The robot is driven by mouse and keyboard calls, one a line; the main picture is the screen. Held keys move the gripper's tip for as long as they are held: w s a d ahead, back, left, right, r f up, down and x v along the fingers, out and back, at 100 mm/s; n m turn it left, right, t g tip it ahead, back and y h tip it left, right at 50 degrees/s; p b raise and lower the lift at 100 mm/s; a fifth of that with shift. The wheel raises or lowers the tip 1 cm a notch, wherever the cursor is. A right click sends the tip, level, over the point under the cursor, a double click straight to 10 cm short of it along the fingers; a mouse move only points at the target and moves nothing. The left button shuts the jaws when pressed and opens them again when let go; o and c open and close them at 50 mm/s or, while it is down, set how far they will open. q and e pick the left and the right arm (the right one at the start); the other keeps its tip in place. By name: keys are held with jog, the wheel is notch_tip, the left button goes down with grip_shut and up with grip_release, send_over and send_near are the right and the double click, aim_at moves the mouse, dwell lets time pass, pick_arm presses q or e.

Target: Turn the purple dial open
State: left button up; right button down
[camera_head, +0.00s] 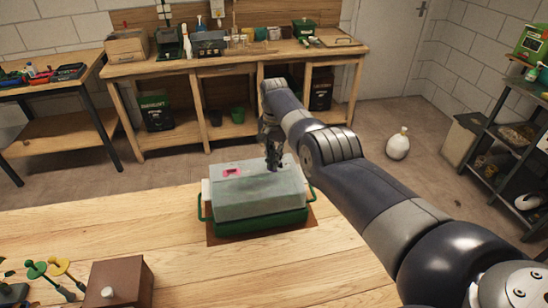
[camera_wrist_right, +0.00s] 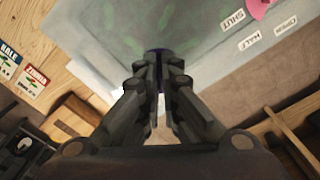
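A seedling box with a grey cover (camera_head: 258,198) and green base (camera_head: 262,222) stands on the wooden table. My right gripper (camera_head: 272,163) reaches down at the back right of the cover. In the right wrist view its fingers (camera_wrist_right: 160,75) close around a small dark purple dial (camera_wrist_right: 157,53); the fingers mostly hide it, so its turn cannot be read. Labels SHUT (camera_wrist_right: 232,22), HALF (camera_wrist_right: 250,38) and OPEN (camera_wrist_right: 283,26) lie on the cover, near a pink piece (camera_wrist_right: 262,8) cut off by the frame edge. The pink piece also shows in the head view (camera_head: 232,171). My left gripper is out of view.
A brown box (camera_head: 122,283) and green and yellow tools (camera_head: 50,271) stand at the table's front left. A brown mat (camera_head: 305,222) lies under the seedling box. The table's front middle is clear. A workbench (camera_head: 230,60) stands behind, a shelf (camera_head: 505,115) at right.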

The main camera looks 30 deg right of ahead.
jog(key=n, duration=0.3)
jog(key=shift+n, duration=0.3)
jog(key=shift+d+n, duration=0.1)
jog(key=shift+n, duration=1.4)
jog(key=c, duration=1.8)
grip_release()
jog(key=shift+s, duration=0.1)
jog(key=shift+r, duration=0.1)
notch_tip(320, 180, up, 12)
jog(key=shift+f, duration=0.1)
